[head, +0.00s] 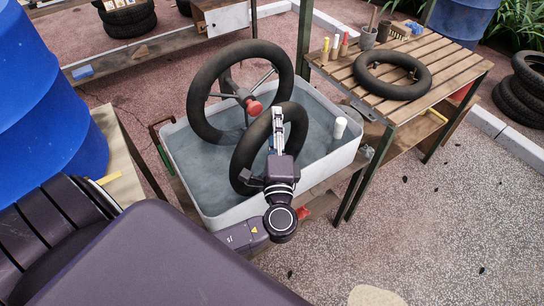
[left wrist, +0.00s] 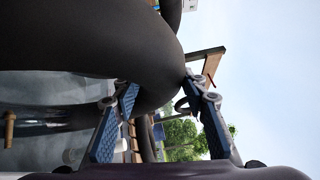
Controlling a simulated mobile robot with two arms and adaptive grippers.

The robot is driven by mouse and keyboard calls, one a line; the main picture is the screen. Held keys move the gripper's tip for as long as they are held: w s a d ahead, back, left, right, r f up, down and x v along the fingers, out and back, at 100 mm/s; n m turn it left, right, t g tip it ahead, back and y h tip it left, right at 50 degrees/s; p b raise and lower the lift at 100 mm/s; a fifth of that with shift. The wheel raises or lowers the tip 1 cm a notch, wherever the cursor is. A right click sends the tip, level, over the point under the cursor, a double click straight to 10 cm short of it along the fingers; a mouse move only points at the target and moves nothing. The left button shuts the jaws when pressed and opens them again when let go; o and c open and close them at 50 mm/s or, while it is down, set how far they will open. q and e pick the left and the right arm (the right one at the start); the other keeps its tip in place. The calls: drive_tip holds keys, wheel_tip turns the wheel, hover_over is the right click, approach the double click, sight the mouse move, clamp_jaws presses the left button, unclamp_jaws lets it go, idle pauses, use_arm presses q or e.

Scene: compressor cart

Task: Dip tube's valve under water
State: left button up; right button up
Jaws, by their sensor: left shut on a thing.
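A black inner tube (head: 243,163) stands upright and tilted in a grey-white tub of water (head: 190,205), its lower part at the tub's near side. My left gripper (head: 278,118) is shut on the tube's upper right part. In the left wrist view the tube (left wrist: 90,38) passes between the two fingers (left wrist: 160,105). A small brass-coloured stem (left wrist: 10,128), perhaps the valve, shows at the left edge there, above grey water. In the head view I cannot make out the valve. My right gripper is not in view.
A larger black ring with spokes and a red hub (head: 253,107) stands just behind the tube. A white cylinder (head: 340,128) is at the tub's right. Another tube (head: 368,80) lies on the slatted table (head: 340,72). A blue barrel (head: 45,100) stands left.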

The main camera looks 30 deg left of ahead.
use_arm(q)
wheel_tip(320, 180, up, 16)
drive_tip(key=p, duration=1.2)
drive_tip(key=shift+s, duration=0.1)
idle(1.2)
